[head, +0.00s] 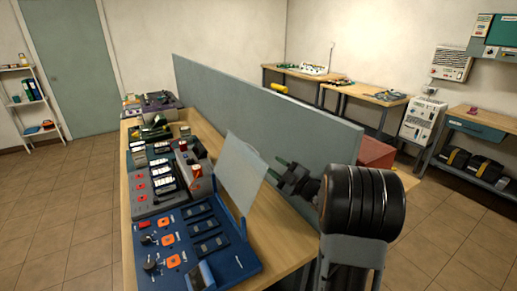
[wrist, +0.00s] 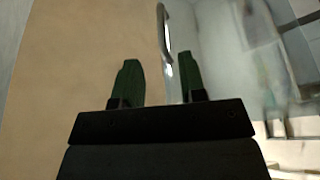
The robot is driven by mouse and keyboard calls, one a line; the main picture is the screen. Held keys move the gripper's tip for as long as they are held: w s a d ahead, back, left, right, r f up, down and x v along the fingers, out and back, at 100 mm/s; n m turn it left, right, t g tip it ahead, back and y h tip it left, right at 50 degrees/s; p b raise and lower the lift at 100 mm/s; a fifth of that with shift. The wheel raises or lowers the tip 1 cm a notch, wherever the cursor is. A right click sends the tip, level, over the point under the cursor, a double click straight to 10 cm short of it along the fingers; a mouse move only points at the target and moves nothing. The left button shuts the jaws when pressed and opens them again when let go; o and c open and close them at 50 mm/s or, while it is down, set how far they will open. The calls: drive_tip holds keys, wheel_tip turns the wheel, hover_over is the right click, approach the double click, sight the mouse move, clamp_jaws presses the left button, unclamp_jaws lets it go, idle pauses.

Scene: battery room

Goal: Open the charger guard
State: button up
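The charger is a blue unit (head: 238,259) at the near end of the bench in the head view, with dark slots, orange switches and a knob. Its clear guard (head: 241,172) stands raised and tilted along the unit's right side. My gripper (head: 279,169) is just right of the guard. In the wrist view my gripper (wrist: 158,75) has its green fingers apart, with a gap between them. A curved metal handle (wrist: 166,28) and the guard's clear edge (wrist: 173,85) show at this gap, nearer the right finger. I cannot tell whether they touch it.
A grey partition (head: 270,115) runs along the bench (head: 272,232), close behind my gripper. More charger units (head: 150,190) and batteries stand farther along the bench to the left. A red box (head: 376,153) stands behind my arm. The tiled floor at left is clear.

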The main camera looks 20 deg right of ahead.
sight(255, 151)
drive_tip(key=p+x, duration=0.2)
drive_tip(key=x, duration=0.8)
drive_tip(key=shift+p, duration=0.3)
drive_tip(key=shift+c, duration=0.5)
clamp_jaws()
drive_tip(key=shift+d, duration=0.1)
